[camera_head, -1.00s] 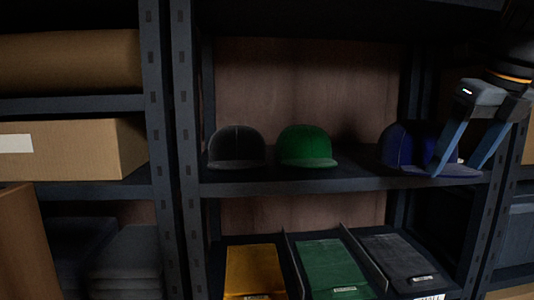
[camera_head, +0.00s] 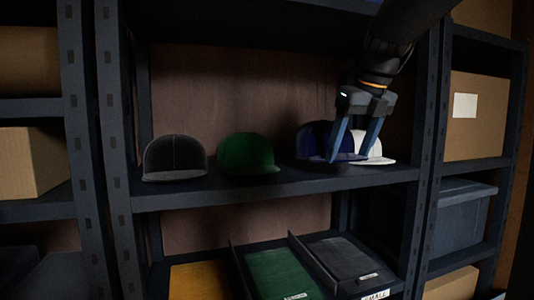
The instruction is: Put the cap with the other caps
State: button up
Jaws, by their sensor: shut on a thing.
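The blue cap (camera_head: 312,141) is in my gripper (camera_head: 348,155), whose two blue fingers are down at its brim, on the right side of the crown. My gripper is shut on it. The cap is at the right part of the middle shelf; I cannot tell whether it touches the board. Three other caps stand in the row on that shelf: a dark grey cap (camera_head: 174,157) at the left, a green cap (camera_head: 247,152) in the middle and a white cap (camera_head: 374,148) at the right. The white cap is partly hidden behind the fingers and the blue cap.
The middle shelf (camera_head: 230,194) has a gap between the green and blue caps. Uprights (camera_head: 428,150) stand at both sides of the bay. Below are trays with yellow, green (camera_head: 277,273) and dark contents. Cardboard boxes (camera_head: 473,115) and a grey bin (camera_head: 462,215) are on the right.

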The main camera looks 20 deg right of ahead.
jog(key=w, duration=0.2)
jog(key=w+p, duration=0.1)
jog(key=w, duration=0.1)
jog(key=w+p, duration=0.1)
jog(key=w, duration=0.1)
jog(key=shift+w+a, duration=0.4)
jog(key=shift+f+p, duration=0.6)
jog(key=shift+f, duration=1.15)
jog(key=o, duration=1.1)
jog(key=shift+r, duration=0.1)
jog(key=b+v, duration=0.2)
jog(key=v, duration=0.9)
jog(key=shift+s+d+r, duration=0.1)
jog(key=shift+s+r, duration=0.05)
jog(key=shift+r, duration=0.25)
